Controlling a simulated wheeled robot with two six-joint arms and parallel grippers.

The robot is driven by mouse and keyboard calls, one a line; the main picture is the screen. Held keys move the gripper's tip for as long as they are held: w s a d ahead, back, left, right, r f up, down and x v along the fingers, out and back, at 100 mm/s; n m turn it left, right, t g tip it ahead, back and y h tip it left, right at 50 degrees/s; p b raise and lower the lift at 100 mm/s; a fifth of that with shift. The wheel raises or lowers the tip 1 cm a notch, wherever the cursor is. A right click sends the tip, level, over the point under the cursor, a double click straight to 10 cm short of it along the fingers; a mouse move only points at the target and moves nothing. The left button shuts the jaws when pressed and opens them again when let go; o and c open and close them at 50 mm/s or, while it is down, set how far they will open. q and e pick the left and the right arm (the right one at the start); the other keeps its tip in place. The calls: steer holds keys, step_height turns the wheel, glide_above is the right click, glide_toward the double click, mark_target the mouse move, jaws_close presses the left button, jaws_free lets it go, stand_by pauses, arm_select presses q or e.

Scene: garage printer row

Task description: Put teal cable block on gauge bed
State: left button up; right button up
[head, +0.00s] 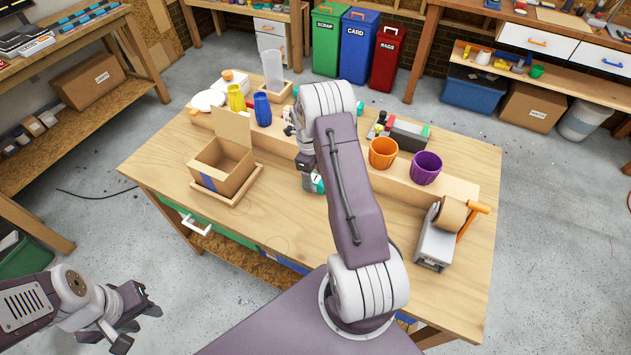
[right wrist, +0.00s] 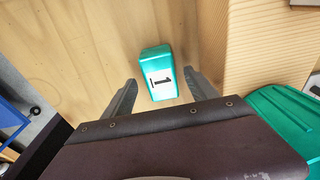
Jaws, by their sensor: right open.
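The teal cable block (right wrist: 158,72) has a white label marked 1 and rests on the wooden surface in the right wrist view. My right gripper (right wrist: 160,96) is open, with its fingers on either side of the block's near end and visible gaps at both sides. In the head view a teal piece with a white label (head: 317,182) shows beside my right arm, which hides part of it and most of the right gripper. My left gripper (head: 138,324) is empty and open, off the table at the lower left. I cannot tell which surface is the gauge bed.
An open cardboard box (head: 222,167) stands in a wooden tray on the workbench (head: 270,215). Orange (head: 383,153) and purple (head: 426,168) cups stand right of my arm, near a tape dispenser (head: 436,245). Yellow (head: 236,98) and blue (head: 262,109) cups stand behind the box.

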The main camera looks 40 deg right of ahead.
step_height(320, 180, down, 2)
steer(key=shift+w+d, duration=0.1)
jaws_close()
steer(key=shift+r, duration=0.1)
